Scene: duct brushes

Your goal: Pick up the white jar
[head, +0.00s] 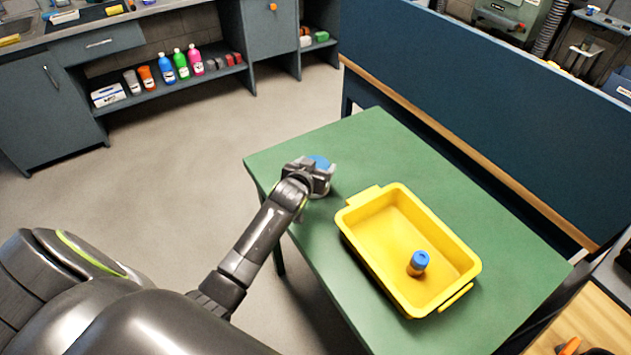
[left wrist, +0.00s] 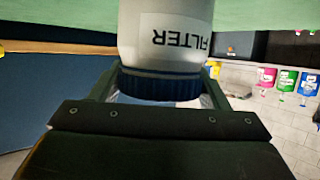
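The white jar with a blue lid (head: 320,162) is at the left part of the green table (head: 372,135), partly hidden by my left gripper (head: 318,178). In the left wrist view the white jar (left wrist: 160,30) appears upside down, with a "FILTER" label and a dark blue ribbed lid (left wrist: 162,86). The fingers of my left gripper (left wrist: 162,80) lie on both sides of the lid, with no clear gap on either side. Whether they press on it cannot be told. My right gripper is not in view.
A yellow tray (head: 365,200) stands right of the jar, holding an orange-brown jar with a blue lid (head: 418,263). A blue partition (head: 480,110) runs behind the table. Shelves with coloured bottles (head: 181,65) are at the back left. The table's front right is clear.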

